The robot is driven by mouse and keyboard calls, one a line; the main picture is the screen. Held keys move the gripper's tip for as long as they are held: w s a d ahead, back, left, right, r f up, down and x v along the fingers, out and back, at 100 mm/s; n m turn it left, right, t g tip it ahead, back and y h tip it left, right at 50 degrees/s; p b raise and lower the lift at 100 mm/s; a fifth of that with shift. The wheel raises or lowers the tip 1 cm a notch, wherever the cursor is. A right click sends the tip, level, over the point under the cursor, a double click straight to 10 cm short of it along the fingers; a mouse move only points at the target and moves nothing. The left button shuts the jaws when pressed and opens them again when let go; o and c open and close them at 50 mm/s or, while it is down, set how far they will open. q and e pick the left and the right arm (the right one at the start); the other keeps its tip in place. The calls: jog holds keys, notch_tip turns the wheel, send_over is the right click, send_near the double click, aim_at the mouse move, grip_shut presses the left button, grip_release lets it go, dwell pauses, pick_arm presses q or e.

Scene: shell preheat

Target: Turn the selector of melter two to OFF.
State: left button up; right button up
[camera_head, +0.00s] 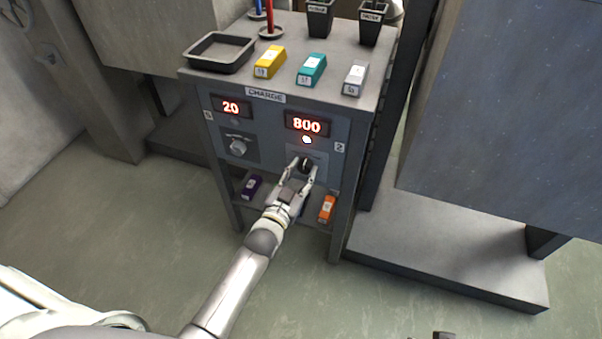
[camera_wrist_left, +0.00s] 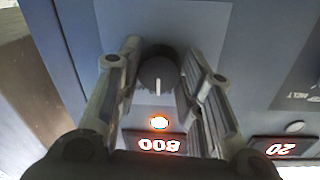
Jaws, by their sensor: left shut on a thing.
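The selector of melter two (camera_head: 305,162) is a dark round knob on the grey front panel, below the red display reading 800 (camera_head: 307,124) and a lit lamp (camera_head: 306,140). My left gripper (camera_head: 300,174) is at this knob with its fingers on either side, shut on it. In the left wrist view the knob (camera_wrist_left: 158,72) sits between the fingers of my gripper (camera_wrist_left: 157,80); its white mark points toward the lit lamp (camera_wrist_left: 159,123) and the display. The lettering around the knob is hidden or unreadable. A small dark shape at the bottom edge may belong to my right gripper.
Left on the panel are melter one's selector (camera_head: 238,147) and its display reading 20 (camera_head: 231,107). A black tray (camera_head: 220,52), yellow, teal and grey blocks and dark cups stand on top. Purple (camera_head: 251,187) and orange (camera_head: 327,208) blocks lie on the lower shelf.

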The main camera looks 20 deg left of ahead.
pick_arm(q)
jog(key=shift+n, duration=0.4)
jog(key=n+p, duration=0.1)
jog(key=n, duration=0.2)
jog(key=shift+n+p, duration=0.3)
jog(key=shift+d+n, duration=0.1)
jog(key=shift+n, duration=1.1)
jog(key=shift+f+n+t, duration=0.1)
jog(key=shift+n+t, duration=0.2)
jog(key=shift+n, duration=0.8)
pick_arm(e)
notch_tip(320, 180, down, 7)
jog(key=shift+f, duration=0.2)
jog(key=shift+s+a, duration=0.1)
pick_arm(q)
jog(key=o, duration=1)
jog(key=shift+o, duration=0.2)
jog(key=s+a, duration=0.1)
jog(key=s, duration=1.1)
jog(key=shift+f, duration=0.25)
